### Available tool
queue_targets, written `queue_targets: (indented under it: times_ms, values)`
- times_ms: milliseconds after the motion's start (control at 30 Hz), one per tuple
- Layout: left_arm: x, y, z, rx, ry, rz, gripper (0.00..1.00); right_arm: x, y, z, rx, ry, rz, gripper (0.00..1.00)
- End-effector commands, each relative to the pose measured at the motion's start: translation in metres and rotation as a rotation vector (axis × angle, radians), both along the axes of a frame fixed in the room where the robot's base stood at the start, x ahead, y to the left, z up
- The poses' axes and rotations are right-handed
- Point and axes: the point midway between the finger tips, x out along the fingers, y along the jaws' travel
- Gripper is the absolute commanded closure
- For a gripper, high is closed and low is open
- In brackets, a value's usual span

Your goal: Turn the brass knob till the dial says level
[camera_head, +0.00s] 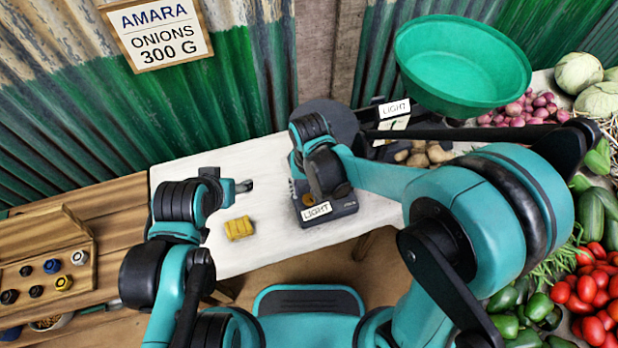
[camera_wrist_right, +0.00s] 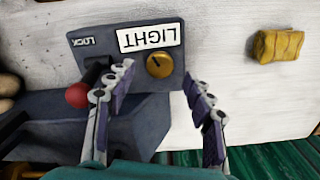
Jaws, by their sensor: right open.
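The brass knob (camera_wrist_right: 159,65) sits on the dark grey box (camera_wrist_right: 92,46) of the balance, beside a white plate reading LIGHT (camera_wrist_right: 150,37). The knob also shows, partly covered, in the head view (camera_head: 343,190), with the LIGHT plate (camera_head: 316,211) near the box's front edge. My right gripper (camera_wrist_right: 157,77) is open, its fingertips on either side of the knob and apart from it in the picture; whether they touch it I cannot tell. My left gripper (camera_head: 243,186) hangs over the white table left of the box; its jaws are too small to judge.
A red ball handle (camera_wrist_right: 78,95) stands by the LOCK lettering. A second LIGHT card (camera_head: 394,108) stands near the green bowl (camera_head: 462,65). Vegetables crowd the right; a wooden rack (camera_head: 45,250) is left.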

Motion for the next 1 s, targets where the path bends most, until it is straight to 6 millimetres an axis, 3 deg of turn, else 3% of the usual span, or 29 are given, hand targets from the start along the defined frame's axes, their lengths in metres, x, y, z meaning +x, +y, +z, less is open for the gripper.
queue_targets:
  times_ms: [200, 400, 600, 1000]
  values:
    - [0.0, 0.0, 0.0, 0.0, 0.0, 0.0, 0.37, 0.0, 0.0, 0.049, 0.0, 0.0, 0.0, 0.47]
    - [0.0, 0.0, 0.0, 0.0, 0.0, 0.0, 0.37, 0.0, 0.0, 0.078, 0.0, 0.0, 0.0, 0.47]
    - [0.0, 0.0, 0.0, 0.0, 0.0, 0.0, 0.37, 0.0, 0.0, 0.087, 0.0, 0.0, 0.0, 0.47]
    - [0.0, 0.0, 0.0, 0.0, 0.0, 0.0, 0.37, 0.0, 0.0, 0.087, 0.0, 0.0, 0.0, 0.47]
